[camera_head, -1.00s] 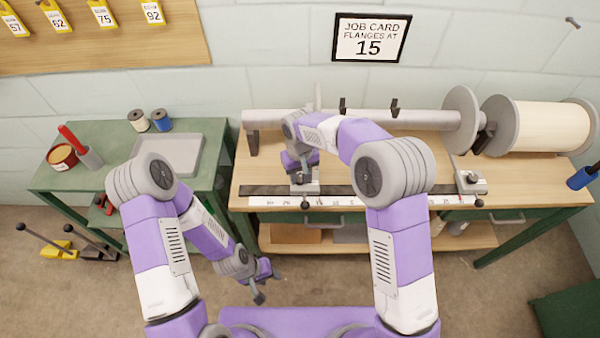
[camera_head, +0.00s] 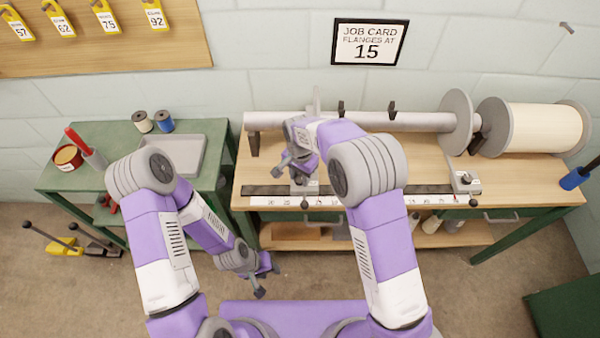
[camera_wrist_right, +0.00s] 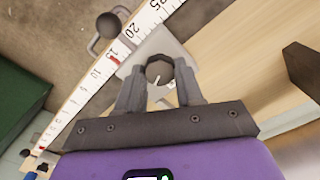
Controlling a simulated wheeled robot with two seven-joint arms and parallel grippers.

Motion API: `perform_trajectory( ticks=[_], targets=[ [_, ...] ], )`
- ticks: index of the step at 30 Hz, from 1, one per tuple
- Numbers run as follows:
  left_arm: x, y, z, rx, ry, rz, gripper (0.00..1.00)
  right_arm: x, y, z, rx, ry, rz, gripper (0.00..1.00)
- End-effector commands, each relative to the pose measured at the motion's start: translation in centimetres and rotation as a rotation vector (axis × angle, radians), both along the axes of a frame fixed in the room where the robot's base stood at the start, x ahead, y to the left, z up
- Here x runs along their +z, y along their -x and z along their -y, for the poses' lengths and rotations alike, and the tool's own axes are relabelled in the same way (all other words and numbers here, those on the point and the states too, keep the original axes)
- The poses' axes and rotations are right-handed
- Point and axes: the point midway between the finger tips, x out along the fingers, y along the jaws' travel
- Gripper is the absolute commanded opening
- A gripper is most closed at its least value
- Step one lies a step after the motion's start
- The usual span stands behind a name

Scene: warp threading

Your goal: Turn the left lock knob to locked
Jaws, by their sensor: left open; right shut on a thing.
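The left lock knob (camera_wrist_right: 159,69) is a dark, round knob with a pale mark on its face. It sits on the grey left carriage (camera_head: 312,187) at the ruler. My right gripper (camera_wrist_right: 160,80) is shut on this knob, one finger on each side in the right wrist view. In the head view my right wrist largely hides the knob. A black ball handle (camera_wrist_right: 109,25) stands at the carriage's front edge. My left gripper (camera_head: 267,281) is open and empty, low in front of the bench, away from the knob.
The ruler strip (camera_head: 380,200) runs along the bench front, with a similar right carriage (camera_head: 464,181) farther right. A grey beam (camera_head: 420,122) with flanges lies behind. A job card (camera_head: 369,42) reads 15. A green table (camera_head: 75,180) stands at left.

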Motion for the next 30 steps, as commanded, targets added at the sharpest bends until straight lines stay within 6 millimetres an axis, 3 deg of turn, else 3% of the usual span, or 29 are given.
perform_trajectory(
  ticks=[15, 30],
  targets=[
    [1.7, 0.0, 0.0, 0.000, 0.000, 0.000, 0.43, 0.2, -0.1, 0.0, -0.351, -0.001, 0.004, 0.06],
    [2.0, 0.0, 0.0, 0.000, 0.000, 0.000, 0.43, 0.1, -0.1, 0.0, -0.424, -0.001, 0.003, 0.06]
  ],
)
